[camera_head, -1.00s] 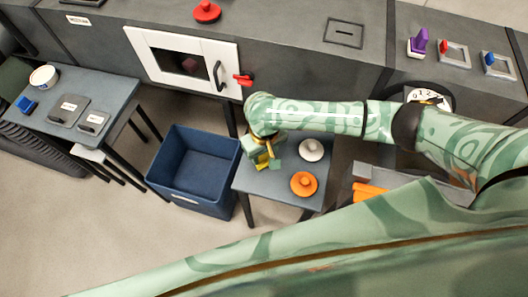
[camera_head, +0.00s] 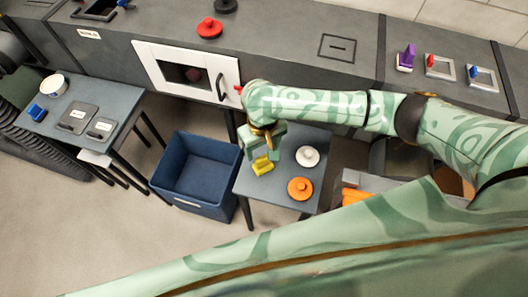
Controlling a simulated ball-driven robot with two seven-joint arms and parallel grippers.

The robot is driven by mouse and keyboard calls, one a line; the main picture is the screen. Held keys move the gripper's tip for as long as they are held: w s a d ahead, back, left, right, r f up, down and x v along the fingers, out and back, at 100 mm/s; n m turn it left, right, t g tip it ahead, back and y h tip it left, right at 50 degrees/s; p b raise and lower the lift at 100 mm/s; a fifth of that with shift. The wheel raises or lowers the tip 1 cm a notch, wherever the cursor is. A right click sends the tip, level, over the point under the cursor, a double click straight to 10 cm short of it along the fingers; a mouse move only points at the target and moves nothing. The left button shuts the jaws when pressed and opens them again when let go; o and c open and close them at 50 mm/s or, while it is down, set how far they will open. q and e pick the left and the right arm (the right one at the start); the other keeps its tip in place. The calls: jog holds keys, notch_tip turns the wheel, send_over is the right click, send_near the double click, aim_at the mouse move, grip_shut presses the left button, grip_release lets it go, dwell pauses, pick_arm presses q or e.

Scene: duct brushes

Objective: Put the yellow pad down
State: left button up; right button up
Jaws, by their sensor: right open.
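The yellow pad (camera_head: 263,166) lies on the small grey table (camera_head: 283,193), near its left edge. My right gripper (camera_head: 262,148) is open, just behind the pad in the picture and close to it. Whether the fingers still touch the pad cannot be told. My arm and wrist hide the far left part of the table. My left gripper is not in view.
A white knobbed disc (camera_head: 308,156) and an orange one (camera_head: 300,188) stand on the same table, right of the pad. A blue bin (camera_head: 207,207) stands on the floor to the left. A grey bench with a white-framed opening (camera_head: 143,62) runs behind.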

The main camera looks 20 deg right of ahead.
aim_at(263, 158)
notch_tip(263, 158, up, 4)
jog(key=shift+f+p, duration=0.1)
jog(key=shift+p, duration=0.5)
